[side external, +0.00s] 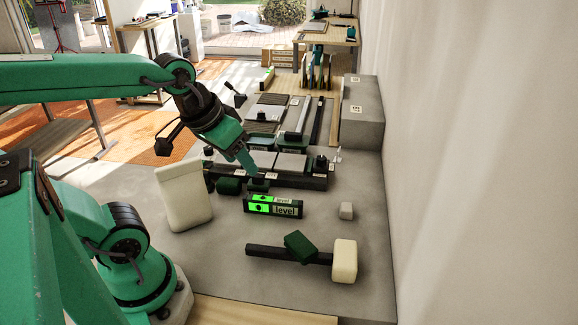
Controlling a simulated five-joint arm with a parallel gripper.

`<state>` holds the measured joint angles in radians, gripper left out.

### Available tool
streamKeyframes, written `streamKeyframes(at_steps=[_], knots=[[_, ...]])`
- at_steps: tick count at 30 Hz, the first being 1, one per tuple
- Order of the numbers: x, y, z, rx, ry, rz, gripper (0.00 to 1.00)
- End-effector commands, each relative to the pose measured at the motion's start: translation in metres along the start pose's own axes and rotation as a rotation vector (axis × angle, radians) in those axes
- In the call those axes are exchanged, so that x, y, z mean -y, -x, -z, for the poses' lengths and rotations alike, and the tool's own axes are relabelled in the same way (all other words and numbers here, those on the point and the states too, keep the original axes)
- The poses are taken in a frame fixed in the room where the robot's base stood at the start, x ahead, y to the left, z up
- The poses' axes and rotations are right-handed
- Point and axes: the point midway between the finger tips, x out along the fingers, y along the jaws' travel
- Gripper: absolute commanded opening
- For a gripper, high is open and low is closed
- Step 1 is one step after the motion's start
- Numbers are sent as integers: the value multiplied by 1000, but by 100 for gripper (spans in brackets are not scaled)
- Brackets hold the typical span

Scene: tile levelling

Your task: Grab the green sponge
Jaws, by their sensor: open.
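A dark green block (300,245), which looks like the green sponge, lies tilted across a black bar on the grey floor at the lower middle. A second small dark green block (229,186) sits beside the large cream block; I cannot tell for certain which one is the sponge. My gripper (248,162) is open and points down above the near edge of the tile area, behind the level display. It is well behind and left of the block on the bar. The gap between its fingers is hard to see from here.
The black bar (265,251) ends at a cream head (345,261). A level (273,208) with green panels stands between my gripper and the bar. Bare floor surrounds the bar.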

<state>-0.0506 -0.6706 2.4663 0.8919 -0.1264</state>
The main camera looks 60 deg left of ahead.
Motion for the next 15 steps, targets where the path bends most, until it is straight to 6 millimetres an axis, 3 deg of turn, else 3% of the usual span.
streamKeyframes(at_steps=[15], knots=[[66, -56, 45, 129, 796, 152, 52]])
